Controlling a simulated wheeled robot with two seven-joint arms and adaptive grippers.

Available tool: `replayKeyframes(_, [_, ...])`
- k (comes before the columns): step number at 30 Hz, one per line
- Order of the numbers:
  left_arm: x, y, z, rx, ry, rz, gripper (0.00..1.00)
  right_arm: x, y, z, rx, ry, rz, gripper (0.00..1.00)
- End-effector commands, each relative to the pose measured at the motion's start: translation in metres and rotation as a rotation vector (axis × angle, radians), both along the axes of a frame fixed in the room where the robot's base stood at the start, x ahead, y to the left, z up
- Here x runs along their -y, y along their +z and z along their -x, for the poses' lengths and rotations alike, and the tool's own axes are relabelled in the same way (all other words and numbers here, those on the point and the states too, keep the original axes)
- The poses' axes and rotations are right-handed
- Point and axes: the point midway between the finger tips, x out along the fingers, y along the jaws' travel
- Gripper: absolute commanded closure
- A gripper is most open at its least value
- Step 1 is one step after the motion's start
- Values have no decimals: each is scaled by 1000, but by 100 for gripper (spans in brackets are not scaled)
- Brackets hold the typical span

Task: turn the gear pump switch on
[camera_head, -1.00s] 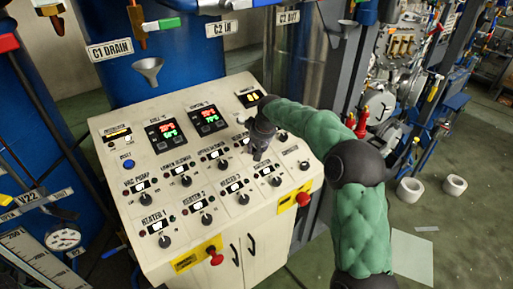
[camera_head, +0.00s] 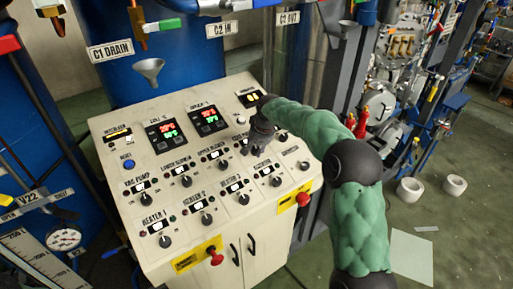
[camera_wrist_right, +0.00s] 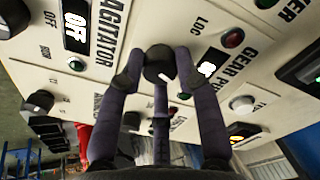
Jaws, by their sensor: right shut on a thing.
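The gear pump switch (camera_wrist_right: 160,62) is a round black knob with a white mark on the cream panel. It shows in the right wrist view beside the partly hidden GEAR PUMP label (camera_wrist_right: 238,72) and a small lit display. My right gripper (camera_wrist_right: 157,74) is shut on this knob, with its dark fingers around it. In the head view my right gripper (camera_head: 252,148) is low over the right part of the panel and hides the knob. A red lamp and a green lamp flank the display. My left gripper is not in view.
The sloped control panel (camera_head: 109,195) carries several other knobs and lit displays close by. The AGITATOR display (camera_wrist_right: 75,28) reads OFF. Red mushroom buttons (camera_head: 216,257) stick out of the panel's front. A metal funnel (camera_head: 149,70) and blue tanks stand behind.

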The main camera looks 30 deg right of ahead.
Motion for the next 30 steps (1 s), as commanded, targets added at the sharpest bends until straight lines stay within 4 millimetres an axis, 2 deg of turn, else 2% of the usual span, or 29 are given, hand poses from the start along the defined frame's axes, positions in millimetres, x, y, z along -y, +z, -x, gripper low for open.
replayKeyframes(1, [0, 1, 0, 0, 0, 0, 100, 2, 5, -2, 11, -44, -13, 99])
replayKeyframes(15, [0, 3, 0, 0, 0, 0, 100, 3, 6, -3, 2, -416, -161, 99])
replayKeyframes(30, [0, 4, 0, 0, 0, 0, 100, 4, 6, -2, -2, -584, -229, 99])
